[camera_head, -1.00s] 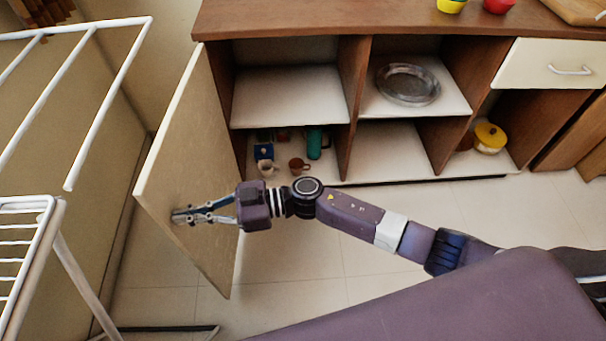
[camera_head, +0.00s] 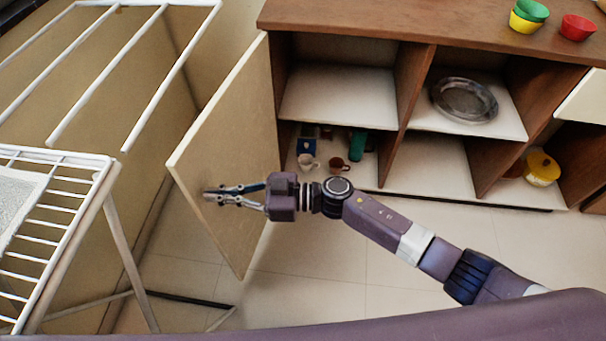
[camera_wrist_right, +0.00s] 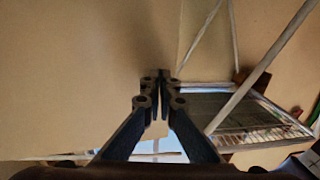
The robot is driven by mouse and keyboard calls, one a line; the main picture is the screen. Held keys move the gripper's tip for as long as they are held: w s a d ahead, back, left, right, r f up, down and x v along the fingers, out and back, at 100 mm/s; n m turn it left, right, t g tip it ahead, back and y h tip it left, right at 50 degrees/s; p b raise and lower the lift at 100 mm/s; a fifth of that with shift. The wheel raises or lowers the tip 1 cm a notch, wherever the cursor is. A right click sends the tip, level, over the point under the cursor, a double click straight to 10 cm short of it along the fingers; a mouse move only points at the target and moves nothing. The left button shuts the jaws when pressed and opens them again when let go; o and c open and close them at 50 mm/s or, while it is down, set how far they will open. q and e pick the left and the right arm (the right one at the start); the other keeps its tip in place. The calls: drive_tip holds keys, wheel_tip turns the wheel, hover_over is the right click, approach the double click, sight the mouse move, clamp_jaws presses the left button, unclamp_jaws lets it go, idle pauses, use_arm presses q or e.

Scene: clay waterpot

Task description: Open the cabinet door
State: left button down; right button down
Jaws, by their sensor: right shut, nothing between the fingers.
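The cabinet door (camera_head: 232,150) is a pale panel hinged at the left side of the brown cabinet (camera_head: 414,75). It stands swung wide open, out from the cabinet front, and the left shelves behind it are exposed. My right gripper (camera_head: 208,194) is at the inner face of the door, near its lower outer part. Its fingers are shut with nothing between them; whether the tips touch the door I cannot tell. In the right wrist view the closed fingertips (camera_wrist_right: 161,76) point ahead, with a plain beige surface around them. My left gripper is not in view.
A white wire drying rack (camera_head: 60,230) stands at the left, close to the door's outer side. Cups (camera_head: 337,165), a green flask (camera_head: 357,145) and a metal plate (camera_head: 464,99) are on the shelves. Bowls (camera_head: 578,27) sit on top. Tiled floor (camera_head: 310,285) lies clear before the cabinet.

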drive_tip(key=s+d, duration=0.1)
drive_tip(key=d, duration=1)
drive_tip(key=shift+d, duration=0.2)
drive_tip(key=shift+s+d, duration=0.1)
